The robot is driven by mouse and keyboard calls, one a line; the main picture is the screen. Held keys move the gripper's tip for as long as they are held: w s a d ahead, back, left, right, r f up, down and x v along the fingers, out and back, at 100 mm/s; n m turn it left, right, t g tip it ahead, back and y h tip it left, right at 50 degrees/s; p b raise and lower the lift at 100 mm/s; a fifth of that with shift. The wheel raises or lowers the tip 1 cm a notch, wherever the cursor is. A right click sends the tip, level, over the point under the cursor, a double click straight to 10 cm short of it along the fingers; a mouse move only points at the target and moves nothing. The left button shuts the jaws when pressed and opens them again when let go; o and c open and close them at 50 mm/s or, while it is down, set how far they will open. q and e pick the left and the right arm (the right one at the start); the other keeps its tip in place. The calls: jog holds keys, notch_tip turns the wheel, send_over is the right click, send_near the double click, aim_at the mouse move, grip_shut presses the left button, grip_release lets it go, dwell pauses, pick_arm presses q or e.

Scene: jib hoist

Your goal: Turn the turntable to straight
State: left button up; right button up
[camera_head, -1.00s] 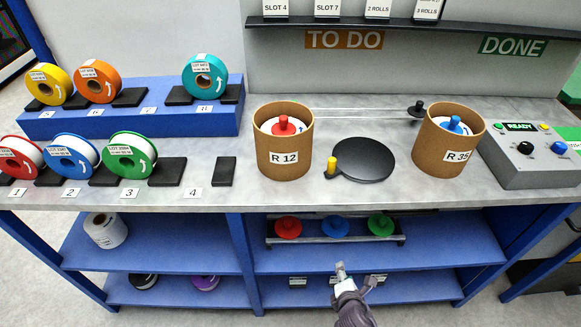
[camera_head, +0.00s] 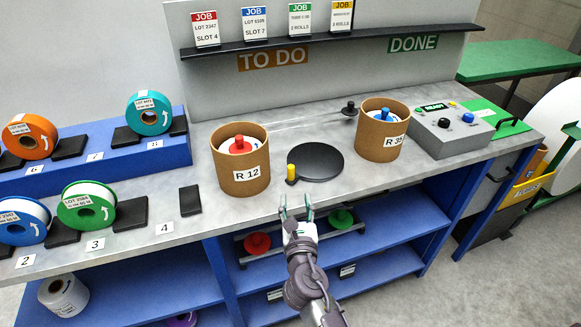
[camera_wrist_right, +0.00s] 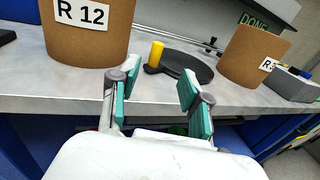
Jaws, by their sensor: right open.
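The turntable (camera_head: 318,163) is a flat black disc on the grey bench, between two brown drums. A short yellow peg (camera_head: 291,172) stands upright on a tab at its left front edge. In the right wrist view the turntable (camera_wrist_right: 192,66) and the yellow peg (camera_wrist_right: 155,54) lie beyond my fingers. My right gripper (camera_head: 296,209) is open and empty, just in front of the bench edge, below the peg and apart from it. Its two green-padded fingers (camera_wrist_right: 158,92) point toward the bench. My left gripper is not in view.
Drum R 12 (camera_head: 239,184) stands left of the turntable, drum R 35 (camera_head: 384,140) right of it. A black knob (camera_head: 349,108) is behind. A control box (camera_head: 443,134) sits at right. Below is a shelf with a red piece (camera_head: 257,243) and a green one (camera_head: 341,218).

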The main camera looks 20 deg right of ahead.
aim_at(291, 169)
jog(key=x, duration=1.3)
jog(key=shift+w, duration=0.25)
jog(key=shift+a, duration=0.1)
jog(key=shift+c, duration=0.2)
grip_shut()
